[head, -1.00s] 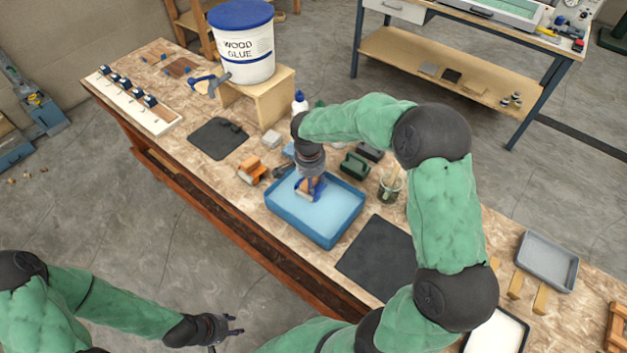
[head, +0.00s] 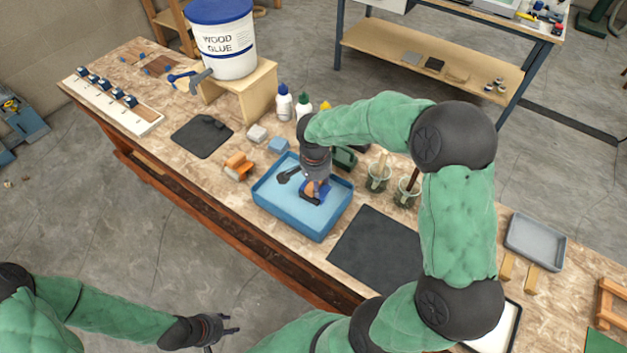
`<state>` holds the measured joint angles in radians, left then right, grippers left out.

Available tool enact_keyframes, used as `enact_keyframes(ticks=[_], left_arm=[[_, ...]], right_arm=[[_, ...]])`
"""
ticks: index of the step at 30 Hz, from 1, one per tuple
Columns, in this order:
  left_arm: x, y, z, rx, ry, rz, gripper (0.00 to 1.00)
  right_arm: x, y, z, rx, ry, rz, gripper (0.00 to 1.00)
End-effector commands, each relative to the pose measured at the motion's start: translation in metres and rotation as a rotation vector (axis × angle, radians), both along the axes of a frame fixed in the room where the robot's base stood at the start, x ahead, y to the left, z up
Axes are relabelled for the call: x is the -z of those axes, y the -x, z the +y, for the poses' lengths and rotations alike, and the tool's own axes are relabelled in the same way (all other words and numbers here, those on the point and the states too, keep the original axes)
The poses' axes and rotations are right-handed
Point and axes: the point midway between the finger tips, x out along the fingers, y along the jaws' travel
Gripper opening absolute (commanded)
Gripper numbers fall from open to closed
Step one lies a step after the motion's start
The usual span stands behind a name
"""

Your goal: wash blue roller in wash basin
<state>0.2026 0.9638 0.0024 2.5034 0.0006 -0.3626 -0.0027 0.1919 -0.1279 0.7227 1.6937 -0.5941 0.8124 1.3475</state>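The wash basin (head: 262,203) is a blue tray of pale blue water on the wooden workbench. My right gripper (head: 315,187) points down over the basin, with a small blue and tan tool between its fingers. This looks like the blue roller (head: 310,198), low at the water; whether it touches the water is hard to tell. A dark cylindrical part (head: 288,175) sticks out to the left of the gripper; I cannot tell if it belongs to the tool. My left gripper (head: 234,324) is open and empty, away from the bench at the lower left.
A dark mat (head: 372,250) lies in front right, a grey tray (head: 536,241) farther right. A glue bucket (head: 222,45) stands on a riser.

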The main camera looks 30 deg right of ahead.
Motion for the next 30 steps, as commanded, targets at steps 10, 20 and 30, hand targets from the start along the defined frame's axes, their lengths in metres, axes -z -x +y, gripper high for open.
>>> enact_keyframes(ticks=[10, 20, 30], left_arm=[[-0.002, 0.0, 0.0, 0.0, 0.0, 0.0, 0.4], [-0.014, 0.0, 0.0, 0.0, 0.0, 0.0, 0.4], [-0.027, 0.0, 0.0, 0.0, 0.0, 0.0, 0.4]], right_arm=[[-0.003, -0.002, 0.001, 0.0, 0.0, -0.001, 0.16], [-0.024, -0.01, 0.004, 0.001, 0.0, -0.002, 0.16], [-0.044, -0.019, 0.008, 0.0, 0.0, -0.001, 0.16]])
